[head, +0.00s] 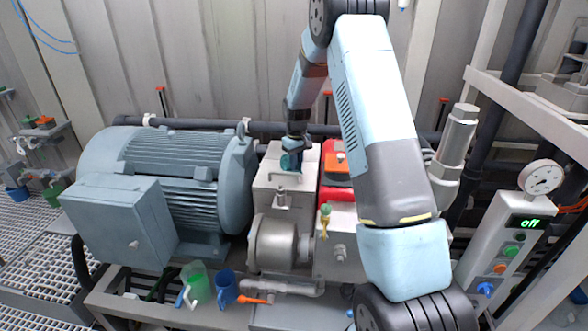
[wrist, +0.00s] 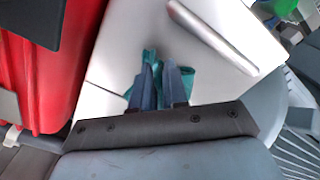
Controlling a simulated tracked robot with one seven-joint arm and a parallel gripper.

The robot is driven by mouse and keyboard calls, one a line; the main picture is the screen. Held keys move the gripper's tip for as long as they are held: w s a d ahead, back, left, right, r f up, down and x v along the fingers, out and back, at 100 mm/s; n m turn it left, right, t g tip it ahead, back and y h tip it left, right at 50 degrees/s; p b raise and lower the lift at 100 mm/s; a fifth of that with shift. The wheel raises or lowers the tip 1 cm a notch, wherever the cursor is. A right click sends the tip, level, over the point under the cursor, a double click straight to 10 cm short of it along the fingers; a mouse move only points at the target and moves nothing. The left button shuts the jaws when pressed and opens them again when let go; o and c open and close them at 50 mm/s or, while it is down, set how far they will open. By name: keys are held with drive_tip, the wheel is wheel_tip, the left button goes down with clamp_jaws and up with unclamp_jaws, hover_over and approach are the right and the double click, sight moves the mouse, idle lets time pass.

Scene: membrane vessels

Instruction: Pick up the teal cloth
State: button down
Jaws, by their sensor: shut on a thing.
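The teal cloth (head: 290,161) lies bunched on top of the pale grey metal block, right at my fingertips. In the wrist view the teal cloth (wrist: 149,57) shows between and around my two dark fingers. My gripper (head: 293,150) points down over the block. In the wrist view my gripper (wrist: 164,72) is shut on the cloth, with folds sticking out on both sides. The cloth's lower part is hidden by the fingers, and I cannot tell whether it is clear of the surface.
A red box (head: 336,160) stands close to the right of the gripper. A large grey motor (head: 180,170) fills the left. A control panel (head: 505,245) reading "off" stands at the right.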

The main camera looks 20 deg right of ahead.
wheel_tip(320, 180, up, 11)
idle(0.4)
wheel_tip(320, 180, up, 9)
idle(0.5)
